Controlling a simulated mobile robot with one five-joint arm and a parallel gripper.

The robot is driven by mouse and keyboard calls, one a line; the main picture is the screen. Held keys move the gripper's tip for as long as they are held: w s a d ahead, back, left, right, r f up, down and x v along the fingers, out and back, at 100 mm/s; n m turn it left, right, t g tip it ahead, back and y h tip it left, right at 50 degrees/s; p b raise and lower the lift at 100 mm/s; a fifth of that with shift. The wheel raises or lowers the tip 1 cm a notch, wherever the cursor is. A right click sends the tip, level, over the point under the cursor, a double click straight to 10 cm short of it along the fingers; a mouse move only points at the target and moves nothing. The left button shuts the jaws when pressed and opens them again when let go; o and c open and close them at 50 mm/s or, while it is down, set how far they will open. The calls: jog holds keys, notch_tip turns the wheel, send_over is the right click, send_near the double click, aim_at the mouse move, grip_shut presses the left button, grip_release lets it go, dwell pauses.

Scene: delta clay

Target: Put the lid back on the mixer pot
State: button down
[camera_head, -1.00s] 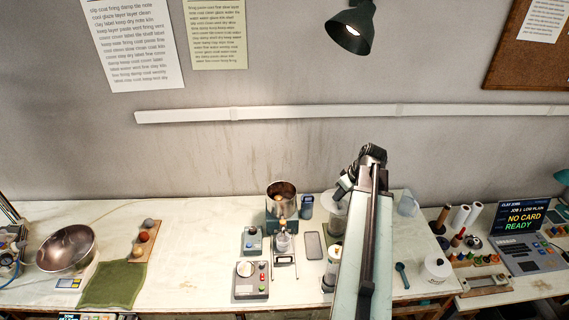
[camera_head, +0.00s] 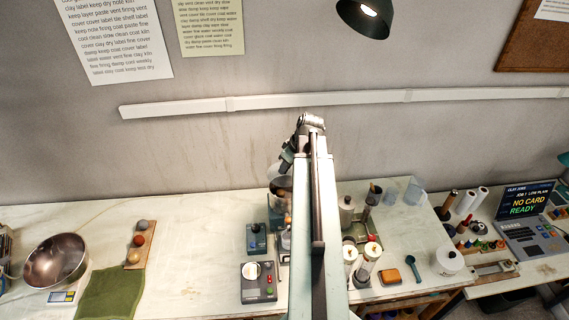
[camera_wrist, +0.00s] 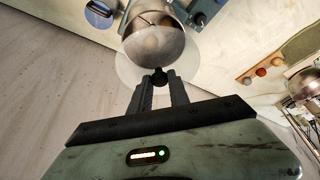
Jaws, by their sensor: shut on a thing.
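The mixer pot (camera_head: 280,189) is an open metal bowl on a teal base at the back middle of the bench. My arm hides its right side in the head view. In the wrist view the pot (camera_wrist: 155,44) shows just beyond my fingertips. The lid (camera_wrist: 129,72) is a clear round disc with a small black knob. My gripper (camera_wrist: 160,82) is shut on that knob, and the disc overlaps the pot's outline. In the head view the lid is a faint pale shape (camera_head: 273,171) close to the pot's upper left. The gap between lid and rim cannot be judged.
Control boxes (camera_head: 256,240) and a scale-like box (camera_head: 258,282) stand in front of the pot. Lidded jars (camera_head: 368,258) stand right of my arm. A steel bowl (camera_head: 57,262) and green cloth (camera_head: 112,293) lie left. The bench between cloth and boxes is clear.

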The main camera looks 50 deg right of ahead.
aim_at(289, 175)
jog(key=shift+w+d+f, duration=0.1)
jog(key=shift+f, duration=0.1)
jog(key=shift+s+f+b, duration=0.2)
jog(key=shift+f+b, duration=0.6)
jog(key=shift+b, duration=0.15)
notch_tip(289, 175, down, 5)
jog(key=b, duration=0.4)
jog(key=shift+w+r+b, duration=0.1)
jog(key=shift+r+b, duration=0.1)
jog(key=shift+b, duration=0.1)
jog(key=shift+f, duration=0.15)
dwell(0.6)
jog(key=c, duration=1.1)
grip_release()
jog(key=shift+c, duration=0.2)
jog(key=o, duration=0.5)
jog(key=shift+c, duration=0.2)
